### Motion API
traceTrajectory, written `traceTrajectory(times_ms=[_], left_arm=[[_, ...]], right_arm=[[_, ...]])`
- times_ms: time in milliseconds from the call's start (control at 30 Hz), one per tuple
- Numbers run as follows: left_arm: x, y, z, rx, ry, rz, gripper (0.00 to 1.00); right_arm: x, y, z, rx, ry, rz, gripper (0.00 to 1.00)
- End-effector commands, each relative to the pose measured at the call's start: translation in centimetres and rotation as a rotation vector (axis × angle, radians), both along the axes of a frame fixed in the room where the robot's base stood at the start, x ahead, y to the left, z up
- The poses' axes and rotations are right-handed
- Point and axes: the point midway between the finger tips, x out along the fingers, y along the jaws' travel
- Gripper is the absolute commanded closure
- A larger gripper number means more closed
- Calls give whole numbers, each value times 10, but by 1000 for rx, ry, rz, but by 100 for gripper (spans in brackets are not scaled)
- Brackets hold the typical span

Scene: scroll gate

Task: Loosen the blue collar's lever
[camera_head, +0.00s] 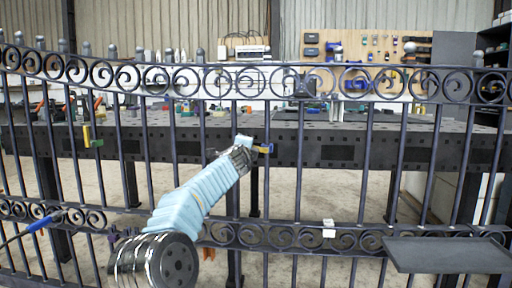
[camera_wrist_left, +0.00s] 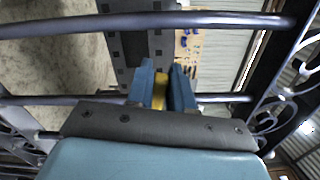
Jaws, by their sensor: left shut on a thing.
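My left gripper (camera_head: 246,148) reaches the gate bars at the middle of the head view. In the left wrist view its two blue fingers (camera_wrist_left: 168,88) are closed on a yellow piece (camera_wrist_left: 161,90). The yellow piece also shows in the head view (camera_head: 265,148), just right of the fingertips, with a dark end. Most of it is hidden by the gripper, and I cannot tell whether it is the lever. A blue sleeve-like part (camera_head: 40,223) sits on a thin dark rod at the lower left, away from my gripper. My right gripper is not in view.
A dark wrought-iron gate (camera_head: 330,232) with scrolls and upright bars spans the view. A yellow-green block (camera_head: 88,137) hangs at its left bars. A small white block (camera_head: 328,229) sits on the lower scroll band. A dark tray (camera_head: 445,256) is at lower right. A perforated workbench (camera_head: 340,152) stands behind.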

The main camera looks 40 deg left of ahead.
Motion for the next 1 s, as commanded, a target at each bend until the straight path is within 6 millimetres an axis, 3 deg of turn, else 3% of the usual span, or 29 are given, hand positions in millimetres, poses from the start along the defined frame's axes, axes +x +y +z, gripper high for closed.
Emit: traceTrajectory(times_ms=[633,667,767,1000], left_arm=[[0,9,-3,-44,-26,-1,100],[0,9,-3,-44,-26,-1,76],[0,9,-3,-44,-26,-1,61],[0,9,-3,-43,-26,-1,57]], right_arm=[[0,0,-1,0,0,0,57],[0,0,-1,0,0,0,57],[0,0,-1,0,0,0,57],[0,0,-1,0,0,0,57]])
